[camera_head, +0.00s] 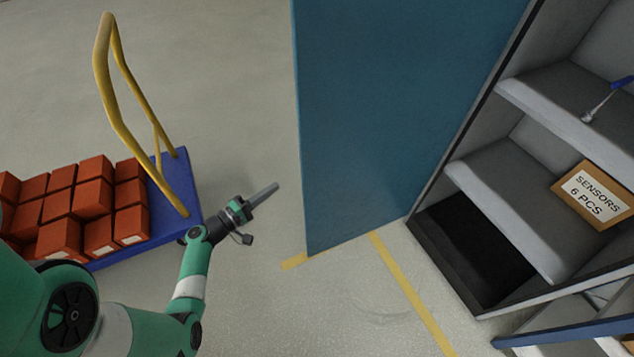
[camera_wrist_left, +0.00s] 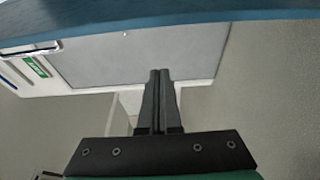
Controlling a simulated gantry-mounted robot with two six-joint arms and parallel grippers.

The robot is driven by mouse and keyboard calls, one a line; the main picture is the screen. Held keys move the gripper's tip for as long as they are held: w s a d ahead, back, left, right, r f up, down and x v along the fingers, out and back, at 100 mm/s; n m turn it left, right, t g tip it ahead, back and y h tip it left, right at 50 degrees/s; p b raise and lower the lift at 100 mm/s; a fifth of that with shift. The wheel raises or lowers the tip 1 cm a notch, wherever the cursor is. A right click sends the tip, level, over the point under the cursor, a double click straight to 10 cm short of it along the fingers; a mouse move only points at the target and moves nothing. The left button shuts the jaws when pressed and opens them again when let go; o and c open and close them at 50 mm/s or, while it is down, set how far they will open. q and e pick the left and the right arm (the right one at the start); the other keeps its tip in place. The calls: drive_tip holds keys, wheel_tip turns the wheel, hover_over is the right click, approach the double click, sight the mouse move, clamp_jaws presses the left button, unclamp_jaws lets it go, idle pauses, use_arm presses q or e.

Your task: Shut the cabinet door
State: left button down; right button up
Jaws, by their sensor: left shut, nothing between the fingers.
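The blue cabinet door (camera_head: 385,110) stands open at the left side of the grey cabinet (camera_head: 490,215), and the shelves inside show. My left gripper (camera_head: 276,186) is to the left of the door's free edge, apart from it in the head view. Its fingers are shut with nothing between them. In the left wrist view the shut fingers (camera_wrist_left: 160,78) point up the picture, and a blue edge (camera_wrist_left: 180,20), likely the door's, crosses the top. My right gripper is not in view.
A blue trolley (camera_head: 178,195) with a yellow handle (camera_head: 118,105) and several orange-red boxes (camera_head: 80,205) stands left of my left arm. The cabinet shelves hold a box labelled sensors (camera_head: 598,195) and a blue-handled tool (camera_head: 607,98). A blue frame (camera_head: 565,332) stands at lower right.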

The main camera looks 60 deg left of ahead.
use_arm(q)
drive_tip(key=w+d+p, duration=0.1)
drive_tip(key=w+p, duration=0.3)
drive_tip(key=w, duration=0.3)
drive_tip(key=shift+w+d+p, duration=0.15)
drive_tip(key=shift+d+p, duration=0.2)
drive_tip(key=shift+d, duration=0.05)
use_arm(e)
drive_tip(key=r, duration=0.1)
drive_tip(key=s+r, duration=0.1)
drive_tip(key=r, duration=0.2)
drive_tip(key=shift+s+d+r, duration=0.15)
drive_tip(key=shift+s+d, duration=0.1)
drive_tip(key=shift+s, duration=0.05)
use_arm(q)
drive_tip(key=shift+f, duration=0.1)
drive_tip(key=shift+d, duration=0.15)
